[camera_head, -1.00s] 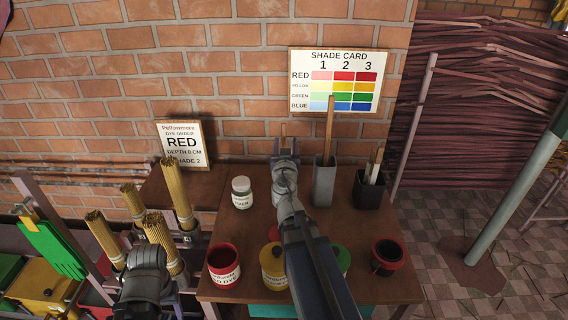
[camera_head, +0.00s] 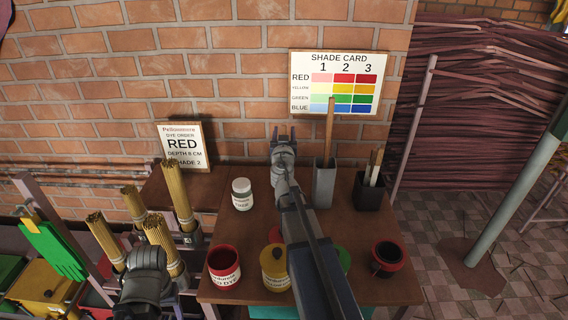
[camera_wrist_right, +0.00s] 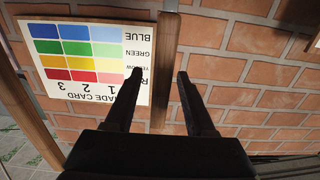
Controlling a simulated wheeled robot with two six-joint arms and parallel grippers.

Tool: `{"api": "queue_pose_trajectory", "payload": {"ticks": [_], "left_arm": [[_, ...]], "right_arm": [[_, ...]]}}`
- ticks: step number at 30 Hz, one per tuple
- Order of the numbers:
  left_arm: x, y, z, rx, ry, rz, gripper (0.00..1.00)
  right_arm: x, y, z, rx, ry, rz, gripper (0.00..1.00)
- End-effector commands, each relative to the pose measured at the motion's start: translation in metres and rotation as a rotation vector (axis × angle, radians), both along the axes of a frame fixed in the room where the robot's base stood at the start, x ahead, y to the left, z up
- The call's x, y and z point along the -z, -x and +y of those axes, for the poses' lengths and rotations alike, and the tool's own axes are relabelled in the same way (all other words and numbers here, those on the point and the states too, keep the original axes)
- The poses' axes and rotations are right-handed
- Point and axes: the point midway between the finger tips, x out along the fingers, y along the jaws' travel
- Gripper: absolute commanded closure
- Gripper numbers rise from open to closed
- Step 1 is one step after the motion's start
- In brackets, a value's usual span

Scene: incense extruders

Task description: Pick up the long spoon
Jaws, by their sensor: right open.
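The long spoon's wooden handle (camera_head: 330,125) stands upright out of a tall grey holder (camera_head: 324,185) on the table; its lower end is hidden inside. My right gripper (camera_head: 283,130) is open and empty, left of the handle in the head view. In the right wrist view the handle (camera_wrist_right: 165,60) appears between the two open fingers (camera_wrist_right: 161,74), apparently beyond them and not gripped. My left arm's wrist (camera_head: 145,272) is at the lower left by the incense bundles; its fingers cannot be made out.
A black holder (camera_head: 369,192) with shorter sticks stands right of the grey one. A white jar (camera_head: 242,194), red pot (camera_head: 223,266), yellow pot (camera_head: 274,268) and dark red-rimmed pot (camera_head: 387,258) stand on the table. The shade card (camera_head: 338,82) hangs behind on the brick wall.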

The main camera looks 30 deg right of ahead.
Motion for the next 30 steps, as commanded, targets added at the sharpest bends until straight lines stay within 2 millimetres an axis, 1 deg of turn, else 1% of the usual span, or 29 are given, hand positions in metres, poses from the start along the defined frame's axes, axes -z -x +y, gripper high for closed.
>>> {"api": "queue_pose_trajectory", "payload": {"ticks": [1, 7, 21, 22, 30], "left_arm": [[0.0001, 0.0, 0.0, 0.0, 0.0, 0.0, 0.37], [0.0001, 0.0, 0.0, 0.0, 0.0, 0.0, 0.37], [0.0001, 0.0, 0.0, 0.0, 0.0, 0.0, 0.37], [0.0001, 0.0, 0.0, 0.0, 0.0, 0.0, 0.37], [0.0001, 0.0, 0.0, 0.0, 0.0, 0.0, 0.37]], "right_arm": [[0.0001, -0.0038, -0.0024, 0.0, 0.0, 0.0, 0.45], [0.0001, -0.0024, -0.0016, 0.0, 0.0, 0.0, 0.45], [0.0001, -0.0024, -0.0014, -0.001, 0.0, 0.0, 0.98], [0.0001, -0.0025, -0.0013, -0.001, 0.0, 0.0, 1.0], [0.0001, -0.0025, -0.0013, -0.001, 0.0, 0.0, 1.0]]}}
